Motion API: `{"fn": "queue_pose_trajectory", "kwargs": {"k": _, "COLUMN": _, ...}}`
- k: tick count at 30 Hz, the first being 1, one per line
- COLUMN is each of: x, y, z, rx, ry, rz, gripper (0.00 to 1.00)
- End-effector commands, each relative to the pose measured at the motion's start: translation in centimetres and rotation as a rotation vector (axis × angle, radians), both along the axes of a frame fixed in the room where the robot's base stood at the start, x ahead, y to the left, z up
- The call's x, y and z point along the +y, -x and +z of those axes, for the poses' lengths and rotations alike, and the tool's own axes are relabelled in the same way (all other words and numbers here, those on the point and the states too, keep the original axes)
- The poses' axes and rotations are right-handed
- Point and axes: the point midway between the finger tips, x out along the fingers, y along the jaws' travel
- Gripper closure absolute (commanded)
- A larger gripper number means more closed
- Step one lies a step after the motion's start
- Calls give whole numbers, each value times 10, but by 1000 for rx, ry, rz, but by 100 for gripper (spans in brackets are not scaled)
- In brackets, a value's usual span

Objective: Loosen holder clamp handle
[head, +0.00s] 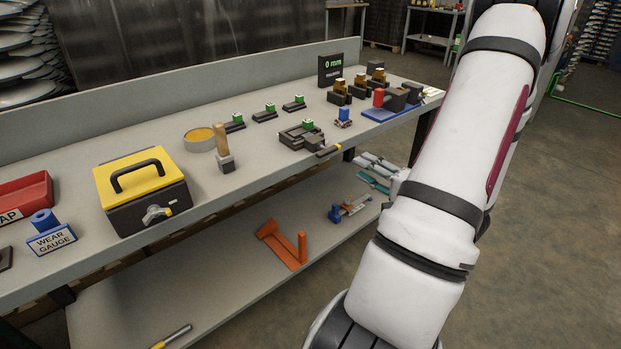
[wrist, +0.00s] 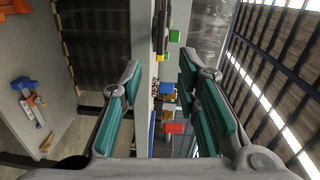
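The dark holder (head: 300,136) with a green block on it stands near the front edge of the bench. Its clamp handle (head: 328,150), dark with a yellow end, sticks out toward the front edge. In the wrist view the holder (wrist: 160,30) appears sideways at the top centre, with a small yellow part (wrist: 158,71) below it. My gripper (head: 362,167) is in front of the bench edge, right of the handle and apart from it. In the wrist view my gripper (wrist: 160,70) is open, its teal-padded fingers wide apart with nothing between them.
The bench (head: 265,172) has a lower shelf (head: 215,285) with an orange bracket (head: 280,247) and a blue-red tool (head: 349,208). Right of the holder are a blue item (head: 343,117), a blue tray (head: 388,113) and a display reading 0 mm (head: 330,69). A yellow-lidded box (head: 143,190) stands left.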

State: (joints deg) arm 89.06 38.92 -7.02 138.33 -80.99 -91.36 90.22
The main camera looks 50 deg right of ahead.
Motion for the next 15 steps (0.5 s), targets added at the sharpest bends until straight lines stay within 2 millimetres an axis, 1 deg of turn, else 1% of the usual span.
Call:
{"fn": "queue_pose_trajectory", "kwargs": {"k": 1, "x": 1, "y": 5, "z": -6, "rx": -28, "ry": -26, "rz": -4, "gripper": 70}}
{"fn": "queue_pose_trajectory", "kwargs": {"k": 3, "x": 2, "y": 8, "z": -6, "rx": -52, "ry": -45, "rz": -3, "gripper": 70}}
{"fn": "queue_pose_trajectory", "kwargs": {"k": 5, "x": 1, "y": 6, "z": -6, "rx": -59, "ry": -51, "rz": -1, "gripper": 70}}
{"fn": "queue_pose_trajectory", "kwargs": {"k": 7, "x": 0, "y": 1, "z": -5, "rx": -61, "ry": -49, "rz": 0, "gripper": 70}}
{"fn": "queue_pose_trajectory", "kwargs": {"k": 11, "x": -3, "y": -19, "z": -5, "rx": -59, "ry": -48, "rz": 3, "gripper": 70}}
{"fn": "queue_pose_trajectory", "kwargs": {"k": 15, "x": -10, "y": -46, "z": -5, "rx": -59, "ry": -45, "rz": 3, "gripper": 70}}
